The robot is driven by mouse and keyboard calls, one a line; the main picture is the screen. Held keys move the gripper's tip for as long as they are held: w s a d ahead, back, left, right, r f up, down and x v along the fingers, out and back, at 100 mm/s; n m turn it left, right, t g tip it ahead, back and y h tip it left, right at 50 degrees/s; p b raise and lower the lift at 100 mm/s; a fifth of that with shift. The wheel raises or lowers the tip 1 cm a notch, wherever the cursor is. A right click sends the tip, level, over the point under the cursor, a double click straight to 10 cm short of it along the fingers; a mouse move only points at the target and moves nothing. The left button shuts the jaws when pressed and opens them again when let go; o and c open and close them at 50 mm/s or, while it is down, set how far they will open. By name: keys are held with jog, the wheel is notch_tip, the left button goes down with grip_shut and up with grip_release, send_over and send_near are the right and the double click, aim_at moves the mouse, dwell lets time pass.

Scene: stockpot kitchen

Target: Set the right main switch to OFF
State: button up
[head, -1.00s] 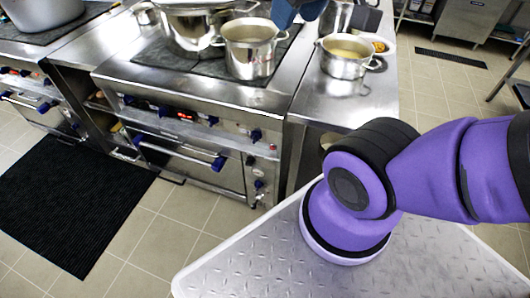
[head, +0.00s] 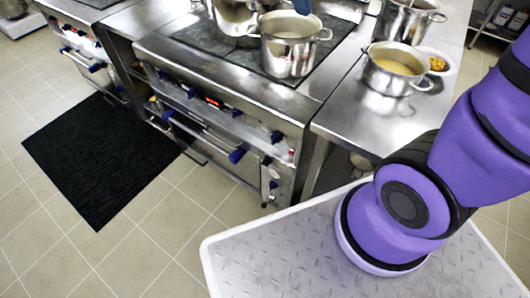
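The right-hand cooker (head: 235,115) stands at upper middle with a row of blue knobs on its front panel. My gripper's fingers do not show. A small blue piece (head: 302,5) is cut off by the top edge above the pot; I cannot tell what it is.
A steel pot (head: 288,50) stands on the cooktop. A soup pot (head: 392,72) and a bowl of yellow food (head: 437,64) stand on the steel counter (head: 345,118) to the right. A black mat (head: 95,155) lies on the open tiled floor.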

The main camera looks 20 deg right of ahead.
jog(key=w+a+f+n+g+h, duration=0.1)
jog(key=w+a+f+n+h, duration=0.3)
jog(key=w+f, duration=0.6)
jog(key=w+a+f+n+g+h, duration=0.1)
jog(key=w+a+f+n+h, duration=0.15)
jog(key=w+a+f, duration=0.7)
jog(key=n+t+h, duration=0.5)
jog(key=n+t, duration=0.7)
jog(key=n, duration=0.2)
send_near(265, 164)
jog(key=x, duration=1)
jog(key=shift+w+f, duration=0.1)
jog(key=shift+f, duration=0.2)
jog(key=shift+c, duration=0.2)
